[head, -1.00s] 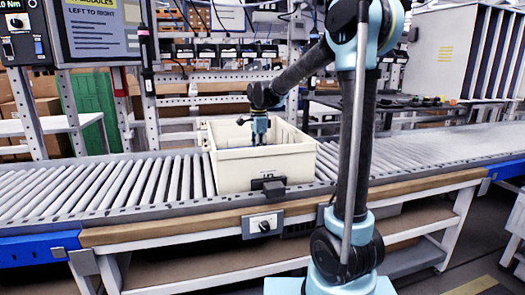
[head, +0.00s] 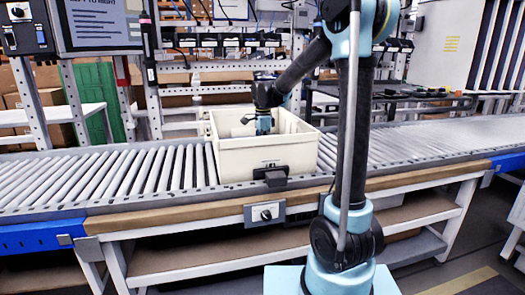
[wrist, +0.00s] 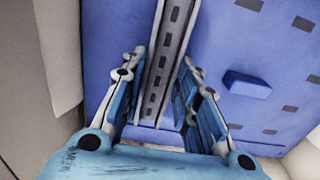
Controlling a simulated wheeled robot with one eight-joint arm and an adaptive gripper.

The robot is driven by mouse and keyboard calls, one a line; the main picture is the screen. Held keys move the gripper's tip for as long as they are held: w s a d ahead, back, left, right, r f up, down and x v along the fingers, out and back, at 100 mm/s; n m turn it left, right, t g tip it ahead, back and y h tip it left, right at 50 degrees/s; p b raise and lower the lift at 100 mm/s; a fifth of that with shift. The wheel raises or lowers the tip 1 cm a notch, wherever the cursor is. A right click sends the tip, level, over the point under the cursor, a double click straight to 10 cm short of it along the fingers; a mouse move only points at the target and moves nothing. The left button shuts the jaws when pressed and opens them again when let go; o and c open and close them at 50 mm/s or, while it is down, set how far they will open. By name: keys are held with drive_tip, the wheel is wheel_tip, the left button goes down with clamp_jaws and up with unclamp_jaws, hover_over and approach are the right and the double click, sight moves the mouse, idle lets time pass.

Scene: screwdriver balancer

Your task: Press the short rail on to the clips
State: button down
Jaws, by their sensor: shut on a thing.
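The short rail (wrist: 170,50) is a grey metal strip with a row of dark slots. In the wrist view it runs from the top edge down between my fingers. My gripper (wrist: 163,62) is shut on it, with blue finger pads on either side. Behind the rail lies a blue panel (wrist: 105,45) with small dark slots. I cannot tell whether the rail touches the panel. No clips can be made out. In the head view my gripper (head: 264,124) reaches down inside the cream tote (head: 250,158); the tote's wall hides the rail and panel.
A small blue block (wrist: 246,85) stands up from the panel, right of my gripper. Tote walls rise close on both sides in the wrist view. The tote sits on a roller conveyor (head: 110,182), with bare rollers to its left.

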drive_tip(key=shift+s+a, duration=0.1)
drive_tip(key=shift+a, duration=0.1)
idle(0.8)
drive_tip(key=shift+f, duration=0.7)
idle(1.6)
drive_tip(key=c, duration=1.2)
unclamp_jaws()
drive_tip(key=shift+o, duration=0.2)
wheel_tip(320, 180, up, 12)
